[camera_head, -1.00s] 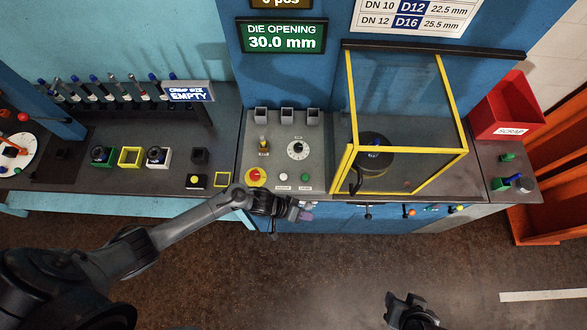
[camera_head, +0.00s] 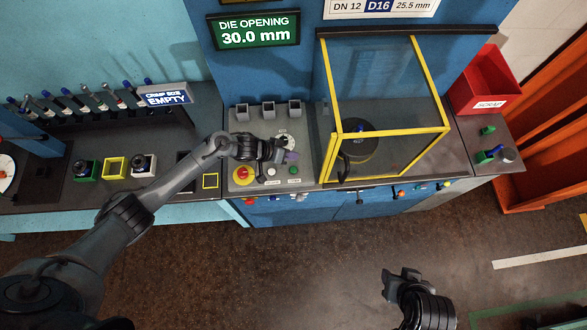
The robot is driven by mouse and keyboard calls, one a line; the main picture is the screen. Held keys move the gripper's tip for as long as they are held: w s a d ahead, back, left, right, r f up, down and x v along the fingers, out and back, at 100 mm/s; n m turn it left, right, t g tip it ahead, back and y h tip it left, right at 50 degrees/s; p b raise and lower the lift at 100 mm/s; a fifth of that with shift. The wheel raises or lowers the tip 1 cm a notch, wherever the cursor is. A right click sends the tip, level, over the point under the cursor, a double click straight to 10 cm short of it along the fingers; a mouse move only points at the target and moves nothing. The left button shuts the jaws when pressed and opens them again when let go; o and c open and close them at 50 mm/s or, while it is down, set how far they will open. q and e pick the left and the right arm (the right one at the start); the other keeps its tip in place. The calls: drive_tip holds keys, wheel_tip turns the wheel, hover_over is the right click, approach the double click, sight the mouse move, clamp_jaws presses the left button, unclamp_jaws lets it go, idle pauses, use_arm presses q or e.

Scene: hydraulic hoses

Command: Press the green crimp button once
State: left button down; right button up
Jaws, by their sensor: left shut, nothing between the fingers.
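The green crimp button (camera_head: 294,170) is on the sloped grey control panel (camera_head: 236,150), at its lower right, just left of the yellow-framed guard. My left gripper (camera_head: 290,157) is shut and empty. Its fingertips are over the panel, close to the green button and just above it in the picture. I cannot tell how high they are or whether they touch anything. The gripper hides part of the dial (camera_head: 287,140). My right gripper (camera_head: 403,276) is low in the view, over the floor and away from the panel; its jaw state is unclear.
A white button (camera_head: 270,172) and a red knob on a yellow base (camera_head: 243,174) sit left of the green button. The clear guard box (camera_head: 385,131) with yellow edges stands right of the panel. A red scrap bin (camera_head: 480,85) is farther right.

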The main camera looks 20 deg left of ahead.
use_arm(q)
drive_tip(key=shift+f, duration=0.1)
drive_tip(key=b, duration=0.7)
hover_over(291, 170)
wheel_tip(291, 170, down, 7)
drive_tip(key=shift+r, duration=0.1)
drive_tip(key=shift+f+b, duration=0.5)
drive_tip(key=shift+f, duration=0.45)
idle(0.4)
drive_tip(key=shift+f, duration=0.1)
idle(0.6)
drive_tip(key=shift+f, duration=0.3)
